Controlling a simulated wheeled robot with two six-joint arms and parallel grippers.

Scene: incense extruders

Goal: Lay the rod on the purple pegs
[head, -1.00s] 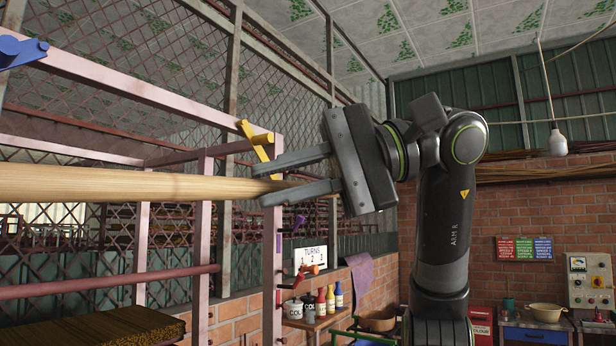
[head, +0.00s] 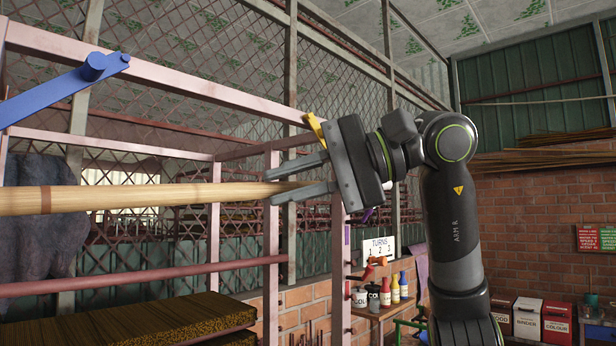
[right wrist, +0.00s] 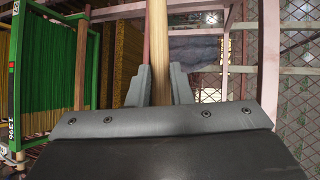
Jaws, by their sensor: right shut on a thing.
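The rod (head: 150,197) is a pale wooden pole with a dark band, lying nearly level across the left of the head view. My right gripper (head: 298,180) is shut on its right end. In the right wrist view the rod (right wrist: 158,45) runs away from between the fingers (right wrist: 160,88). A purple peg (head: 367,214) shows partly behind the gripper on the right post of the pink rack, lower than the rod. My left gripper is out of view.
The pink rack (head: 271,230) stands around and behind the rod, with a pink crossbar (head: 150,278) below it. Stacks of brown incense (head: 140,328) lie at lower left. Bottles and tins (head: 385,295) stand on a small shelf. A green frame (right wrist: 60,60) is at left in the wrist view.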

